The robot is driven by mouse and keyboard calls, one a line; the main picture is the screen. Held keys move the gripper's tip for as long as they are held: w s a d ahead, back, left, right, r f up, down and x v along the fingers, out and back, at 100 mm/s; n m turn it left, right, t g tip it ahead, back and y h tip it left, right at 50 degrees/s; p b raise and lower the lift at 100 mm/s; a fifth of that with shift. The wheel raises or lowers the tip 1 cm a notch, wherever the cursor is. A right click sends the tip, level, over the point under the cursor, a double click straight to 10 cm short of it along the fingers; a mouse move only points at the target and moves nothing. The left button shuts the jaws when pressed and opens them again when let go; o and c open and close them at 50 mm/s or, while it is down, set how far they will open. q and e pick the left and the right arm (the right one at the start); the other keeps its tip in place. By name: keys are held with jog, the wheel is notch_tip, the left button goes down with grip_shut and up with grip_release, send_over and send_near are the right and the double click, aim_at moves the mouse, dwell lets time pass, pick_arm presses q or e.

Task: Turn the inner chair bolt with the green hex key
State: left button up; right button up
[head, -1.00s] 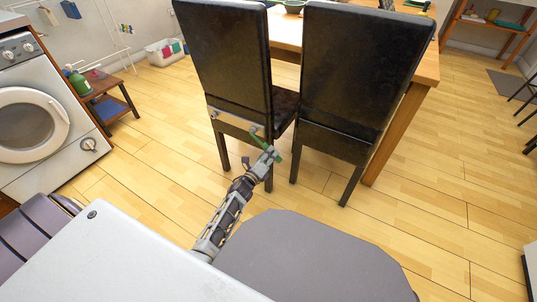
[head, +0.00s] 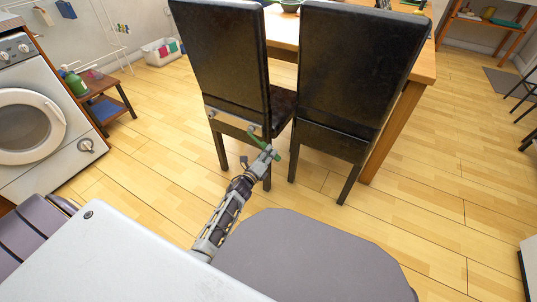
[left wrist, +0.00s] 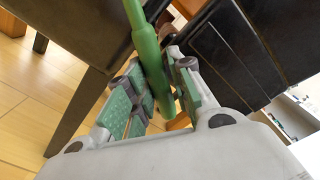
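The green hex key (head: 256,138) is in my left gripper (head: 269,154), near the lower right of the left black chair's (head: 222,70) back. In the left wrist view the key's green shaft (left wrist: 147,50) runs between the two green-padded fingers (left wrist: 158,98), which are shut on it. The inner bolt (head: 252,128) appears at the strip's right end, beside the key's upper end. I cannot tell whether the key is seated in it. My right gripper is not in view.
A second black chair (head: 350,75) stands close on the right, before a wooden table (head: 412,75). A washing machine (head: 40,130) and a small side table (head: 108,105) are at left. Floor right of the chairs is clear.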

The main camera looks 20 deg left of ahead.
pick_arm(q)
grip_shut()
jog(key=shift+s+r+p, duration=0.1)
jog(key=shift+p, duration=0.4)
jog(key=shift+s, duration=0.7)
dwell(0.8)
jog(key=shift+s+a, duration=0.1)
jog(key=shift+s, duration=0.3)
jog(key=shift+s+p, duration=0.45)
jog(key=shift+s, duration=0.65)
jog(key=shift+s+a, duration=0.1)
